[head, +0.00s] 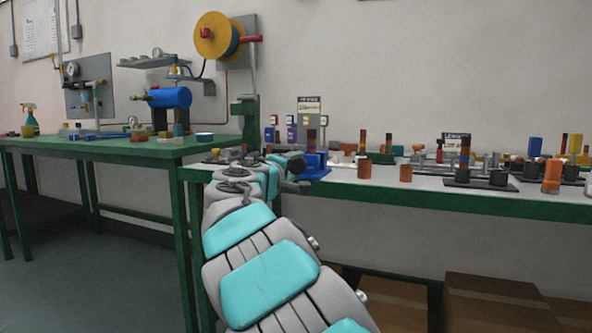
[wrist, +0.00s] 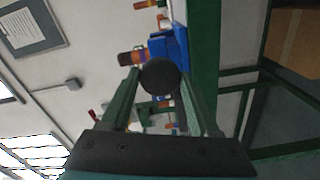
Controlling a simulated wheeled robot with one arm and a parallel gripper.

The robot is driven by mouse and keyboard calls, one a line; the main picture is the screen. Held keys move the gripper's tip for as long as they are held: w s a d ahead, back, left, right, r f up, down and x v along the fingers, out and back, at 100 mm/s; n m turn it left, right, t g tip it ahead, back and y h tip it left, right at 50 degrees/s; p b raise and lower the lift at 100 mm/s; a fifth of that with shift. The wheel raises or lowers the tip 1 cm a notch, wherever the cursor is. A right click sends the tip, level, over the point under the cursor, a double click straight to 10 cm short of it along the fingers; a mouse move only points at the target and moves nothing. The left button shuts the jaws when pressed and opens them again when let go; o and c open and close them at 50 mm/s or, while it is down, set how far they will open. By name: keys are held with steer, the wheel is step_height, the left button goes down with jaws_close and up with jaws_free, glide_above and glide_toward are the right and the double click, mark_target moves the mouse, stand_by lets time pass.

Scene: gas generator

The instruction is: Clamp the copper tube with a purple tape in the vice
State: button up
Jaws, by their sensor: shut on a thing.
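A blue vice (head: 315,166) stands at the near left of the right-hand table. A brown tube (head: 311,139) with coloured bands stands upright at its jaws; at this size I cannot tell how tightly it sits. In the wrist view the tube (wrist: 131,58) projects from the blue vice (wrist: 176,45), with orange and purplish bands near it. My gripper (wrist: 160,80) is shut on a dark round knob (wrist: 160,76) in front of the vice, which appears to be its handle. In the head view my gripper (head: 299,170) is partly hidden by my arm.
Copper pieces (head: 365,168) stand right of the vice. A labelled dark rack (head: 480,184) and several coloured parts fill the table farther right. Another green table (head: 110,149) with a blue tank (head: 168,97) is at left. Cardboard boxes (head: 490,300) lie below.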

steer(key=shift+f+m+b, duration=0.1)
steer(key=shift+m+b, duration=1)
steer(key=shift+b, duration=0.2)
steer(key=o, duration=1.4)
steer(key=shift+r+n+p, duration=0.35)
steer(key=shift+n+p, duration=0.05)
steer(key=shift+p, duration=0.4)
steer(key=n+p, duration=0.4)
steer(key=p, duration=0.2)
steer(key=shift+f, duration=0.1)
steer(key=shift+f+n+p, duration=0.15)
steer(key=shift+n+p, duration=0.15)
steer(key=shift+n, duration=0.1)
